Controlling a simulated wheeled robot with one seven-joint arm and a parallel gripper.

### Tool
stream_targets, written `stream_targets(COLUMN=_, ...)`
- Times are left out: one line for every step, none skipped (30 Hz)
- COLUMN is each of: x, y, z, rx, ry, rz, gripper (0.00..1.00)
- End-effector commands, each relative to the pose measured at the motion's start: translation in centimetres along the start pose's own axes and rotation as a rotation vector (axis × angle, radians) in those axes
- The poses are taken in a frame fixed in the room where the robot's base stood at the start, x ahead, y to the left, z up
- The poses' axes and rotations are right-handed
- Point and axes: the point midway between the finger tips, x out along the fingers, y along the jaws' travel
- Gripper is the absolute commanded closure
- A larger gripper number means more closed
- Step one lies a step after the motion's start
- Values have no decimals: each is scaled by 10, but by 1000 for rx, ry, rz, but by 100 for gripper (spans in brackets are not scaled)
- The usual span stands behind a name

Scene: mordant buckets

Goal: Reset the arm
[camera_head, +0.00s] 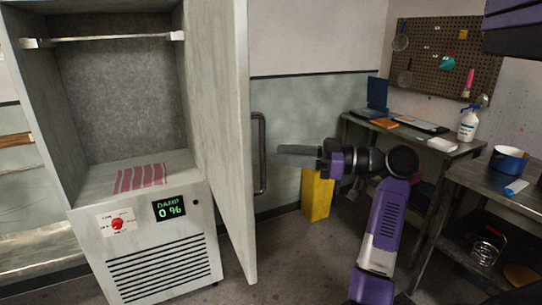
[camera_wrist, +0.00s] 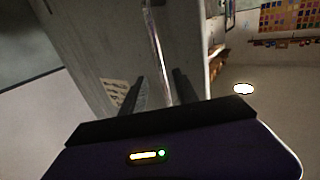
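My gripper (camera_head: 282,154) is held out to the left in the head view, at the height of the handle (camera_head: 264,150) on the open cabinet door (camera_head: 228,130). A small gap shows between its tips and the handle. In the wrist view the two dark fingers of my gripper (camera_wrist: 160,82) stand apart with nothing clamped. The metal handle bar (camera_wrist: 155,45) appears between them; I cannot tell how deep it lies. My purple and black arm is bent at the elbow.
The grey cabinet (camera_head: 130,290) stands open, with a red-striped cloth (camera_head: 140,178) inside and a display reading DAMP 0 % (camera_head: 170,208). A yellow bin (camera_head: 317,195) stands behind my arm. A desk with a laptop (camera_head: 376,95) and a metal table (camera_head: 480,178) are at right.

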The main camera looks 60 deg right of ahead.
Motion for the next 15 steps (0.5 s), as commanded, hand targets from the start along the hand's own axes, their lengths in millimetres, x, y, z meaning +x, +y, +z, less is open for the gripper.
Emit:
stream_targets(x=-7, y=1, z=0, rx=-1, ry=2, rz=2, gripper=64)
stream_targets(x=-10, y=1, z=0, rx=-1, ry=1, rz=2, gripper=64)
stream_targets(x=-13, y=0, z=0, rx=0, ry=0, rz=1, gripper=64)
stream_targets(x=-14, y=0, z=0, rx=0, ry=0, rz=1, gripper=64)
stream_targets(x=-16, y=0, z=0, rx=0, ry=0, rz=1, gripper=64)
stream_targets(x=-18, y=0, z=0, rx=0, ry=0, rz=1, gripper=64)
stream_targets(x=-18, y=0, z=0, rx=0, ry=0, rz=1, gripper=64)
stream_targets(x=-19, y=0, z=0, rx=0, ry=0, rz=0, gripper=64)
stream_targets(x=-19, y=0, z=0, rx=0, ry=0, rz=0, gripper=64)
stream_targets(x=-19, y=0, z=0, rx=0, ry=0, rz=0, gripper=64)
stream_targets(x=-19, y=0, z=0, rx=0, ry=0, rz=0, gripper=64)
stream_targets(x=-19, y=0, z=0, rx=0, ry=0, rz=0, gripper=64)
stream_targets(x=-19, y=0, z=0, rx=0, ry=0, rz=0, gripper=64)
stream_targets(x=-19, y=0, z=0, rx=0, ry=0, rz=0, gripper=64)
stream_targets(x=-19, y=0, z=0, rx=0, ry=0, rz=0, gripper=64)
